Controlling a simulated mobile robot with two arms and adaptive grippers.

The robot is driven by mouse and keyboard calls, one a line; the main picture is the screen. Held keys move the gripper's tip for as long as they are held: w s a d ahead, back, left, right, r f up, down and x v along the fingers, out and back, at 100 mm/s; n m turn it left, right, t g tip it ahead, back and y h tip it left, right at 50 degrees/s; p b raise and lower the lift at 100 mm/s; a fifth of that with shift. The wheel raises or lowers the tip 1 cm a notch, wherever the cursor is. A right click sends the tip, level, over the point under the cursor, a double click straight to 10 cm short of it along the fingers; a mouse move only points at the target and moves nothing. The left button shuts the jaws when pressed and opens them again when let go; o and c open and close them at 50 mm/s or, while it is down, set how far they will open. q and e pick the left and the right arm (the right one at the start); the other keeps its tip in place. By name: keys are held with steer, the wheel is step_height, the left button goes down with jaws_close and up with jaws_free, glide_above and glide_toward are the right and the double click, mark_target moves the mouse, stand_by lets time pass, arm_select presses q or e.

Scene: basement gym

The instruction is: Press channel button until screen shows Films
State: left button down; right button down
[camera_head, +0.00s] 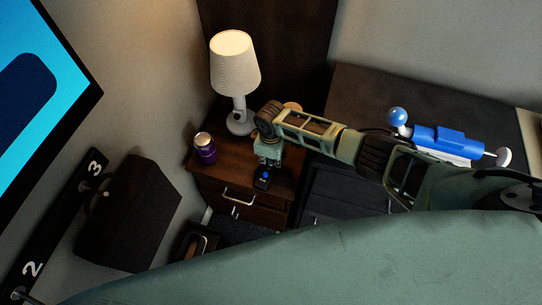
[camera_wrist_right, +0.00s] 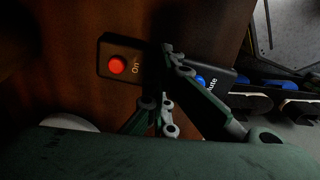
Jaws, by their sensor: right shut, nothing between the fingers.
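The screen (camera_head: 40,75) is at the left edge of the head view, cut off. It shows bright cyan with a large dark blue shape, and I can read no word on it. My right gripper (camera_head: 266,163) is shut and empty, pointing down over the front of a wooden nightstand (camera_head: 222,178). In the wrist view, a red button (camera_wrist_right: 117,65) on a dark box is marked "On". A black box with a blue button (camera_wrist_right: 201,81), lettered "ute", is partly behind my fingers. I cannot make out a button marked channel. My left gripper is not in view.
A white lamp (camera_head: 236,68) and a purple can (camera_head: 205,149) stand on the nightstand, left of my right gripper. A dark cabinet to the right bears a blue device (camera_head: 437,140). A dark box (camera_head: 130,215) and a numbered rack (camera_head: 57,235) are at lower left.

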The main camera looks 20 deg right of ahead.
step_height(320, 180, up, 4)
steer(key=p, duration=0.5)
steer(key=shift+s+r, duration=0.15)
step_height(320, 180, up, 10)
steer(key=shift+w, duration=0.2)
stand_by(0.4)
